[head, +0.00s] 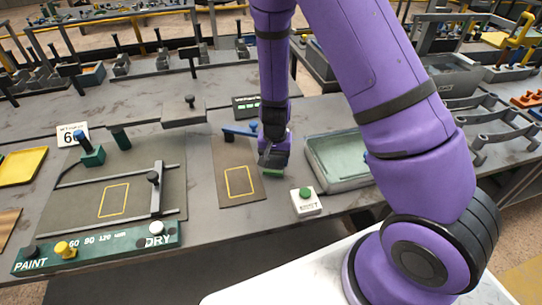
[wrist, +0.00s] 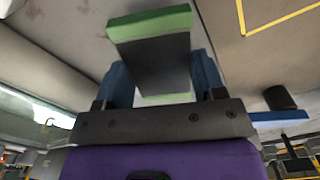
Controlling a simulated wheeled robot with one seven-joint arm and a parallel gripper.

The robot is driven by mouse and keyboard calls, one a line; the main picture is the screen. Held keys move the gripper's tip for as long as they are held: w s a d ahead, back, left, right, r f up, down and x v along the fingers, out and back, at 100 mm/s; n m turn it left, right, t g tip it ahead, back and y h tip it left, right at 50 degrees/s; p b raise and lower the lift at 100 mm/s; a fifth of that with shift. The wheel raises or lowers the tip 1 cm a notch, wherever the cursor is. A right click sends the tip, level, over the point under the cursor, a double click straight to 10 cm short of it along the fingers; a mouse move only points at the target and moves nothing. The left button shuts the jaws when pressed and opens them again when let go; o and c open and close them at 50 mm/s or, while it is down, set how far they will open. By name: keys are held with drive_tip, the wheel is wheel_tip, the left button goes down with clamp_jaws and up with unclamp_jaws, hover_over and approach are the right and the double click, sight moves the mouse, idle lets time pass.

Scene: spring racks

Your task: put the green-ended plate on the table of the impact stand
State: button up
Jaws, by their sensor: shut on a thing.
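My gripper (head: 272,160) is shut on the green-ended plate, a dark plate with green ends (wrist: 150,55). In the wrist view the plate sits between the blue fingers. In the head view only a green edge of the plate (head: 273,173) shows below the gripper; the rest is hidden. The gripper is just right of a brown board (head: 228,158) with a yellow outlined rectangle, likely the impact stand's table. A blue bar (head: 238,131) is at the board's far end; it shows with a black cylinder in the wrist view (wrist: 276,117). Whether the plate touches the bench cannot be told.
A white box with a green button (head: 306,204) stands right of the board, before a glass-like tray (head: 326,181). Left is a larger board (head: 75,204) with another yellow outline, rails and a green PAINT/DRY strip (head: 107,250). The outlined area on the brown board is bare.

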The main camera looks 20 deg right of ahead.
drive_tip(key=shift+w+d+f, duration=0.1)
drive_tip(key=shift+w+f, duration=0.25)
drive_tip(key=shift+w, duration=0.35)
drive_tip(key=shift+w+d+f, duration=0.2)
drive_tip(key=shift+w+f, duration=0.8)
drive_tip(key=shift+w, duration=0.3)
drive_tip(key=shift+f, duration=0.15)
drive_tip(key=o, duration=1.2)
drive_tip(key=shift+o, duration=0.2)
